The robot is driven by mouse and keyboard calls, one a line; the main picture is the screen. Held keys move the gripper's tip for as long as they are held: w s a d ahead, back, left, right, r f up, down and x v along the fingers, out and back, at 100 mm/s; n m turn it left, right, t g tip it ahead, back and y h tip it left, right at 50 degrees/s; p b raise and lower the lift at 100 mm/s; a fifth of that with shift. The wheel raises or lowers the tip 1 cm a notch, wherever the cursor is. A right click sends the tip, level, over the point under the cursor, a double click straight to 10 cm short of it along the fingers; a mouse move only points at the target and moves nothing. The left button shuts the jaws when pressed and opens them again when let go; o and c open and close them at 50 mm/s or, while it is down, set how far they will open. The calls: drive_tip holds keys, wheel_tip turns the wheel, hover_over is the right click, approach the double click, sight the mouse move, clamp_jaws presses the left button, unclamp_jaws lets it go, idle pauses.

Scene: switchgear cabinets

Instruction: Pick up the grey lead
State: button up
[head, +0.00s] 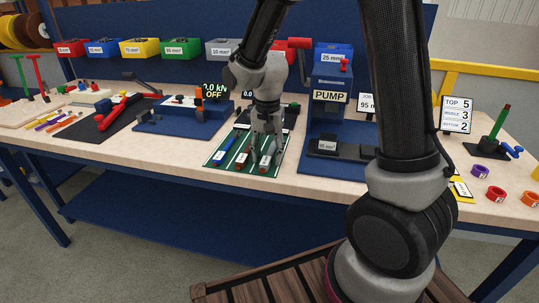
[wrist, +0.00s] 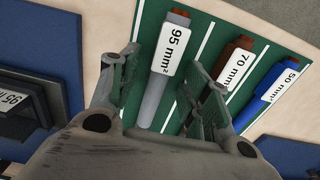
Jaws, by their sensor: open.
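The grey lead (wrist: 154,97), with a white 95 mm² label and a dark brownish end, lies on the green mat (wrist: 215,25) in the wrist view. My gripper (wrist: 165,60) is open, with one finger on each side of the grey lead; I cannot tell whether either touches it. In the head view my gripper (head: 266,128) points down over the back part of the mat, and the grey lead (head: 266,158) is the rightmost one there. Its rear part is hidden by the gripper.
A brown 70 mm² lead (wrist: 241,60) lies close beside the right finger, with a blue 50 mm² lead (wrist: 268,90) beyond it. The blue pump press (head: 330,100) stands right of the mat. A blue fixture (head: 185,115) stands to the left.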

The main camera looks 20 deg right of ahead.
clamp_jaws()
idle(0.3)
